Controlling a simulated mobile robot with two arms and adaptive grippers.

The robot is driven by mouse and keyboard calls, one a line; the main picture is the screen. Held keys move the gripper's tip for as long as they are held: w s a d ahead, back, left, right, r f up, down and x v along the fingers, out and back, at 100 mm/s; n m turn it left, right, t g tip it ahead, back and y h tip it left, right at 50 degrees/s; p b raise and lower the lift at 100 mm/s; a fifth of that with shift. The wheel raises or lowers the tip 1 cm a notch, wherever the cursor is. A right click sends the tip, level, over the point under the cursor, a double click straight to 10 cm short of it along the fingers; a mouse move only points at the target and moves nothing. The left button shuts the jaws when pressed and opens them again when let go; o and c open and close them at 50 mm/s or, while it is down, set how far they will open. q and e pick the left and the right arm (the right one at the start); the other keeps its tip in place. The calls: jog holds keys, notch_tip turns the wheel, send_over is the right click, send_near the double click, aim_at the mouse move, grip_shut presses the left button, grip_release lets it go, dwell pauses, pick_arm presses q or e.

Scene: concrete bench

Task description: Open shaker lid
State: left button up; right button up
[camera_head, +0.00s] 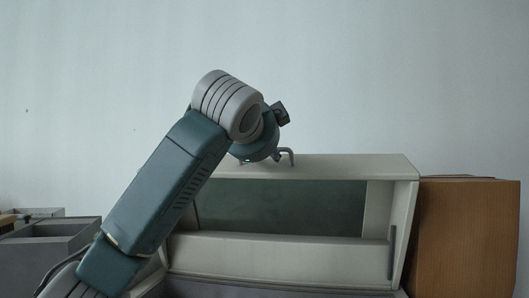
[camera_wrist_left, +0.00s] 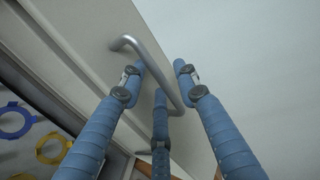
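The shaker is a cream box with a dark window (camera_head: 280,207) in its lid (camera_head: 340,165); the lid looks down. A grey bar handle (camera_head: 290,153) stands on the lid's top and also shows in the left wrist view (camera_wrist_left: 147,51). My left gripper (camera_head: 279,156) is at the handle, mostly hidden behind its own wrist in the head view. In the left wrist view, the blue fingers of the gripper (camera_wrist_left: 158,73) are spread apart with the handle bar running between them. I cannot tell whether any finger touches it. My right gripper is not in view.
A brown cardboard box (camera_head: 468,237) stands close against the shaker's right side. Grey open bins (camera_head: 45,245) are at the lower left. Blue and yellow rings (camera_wrist_left: 52,147) show through the window in the wrist view.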

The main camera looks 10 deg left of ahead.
pick_arm(q)
jog(key=v, duration=1.2)
jog(key=shift+f, duration=0.1)
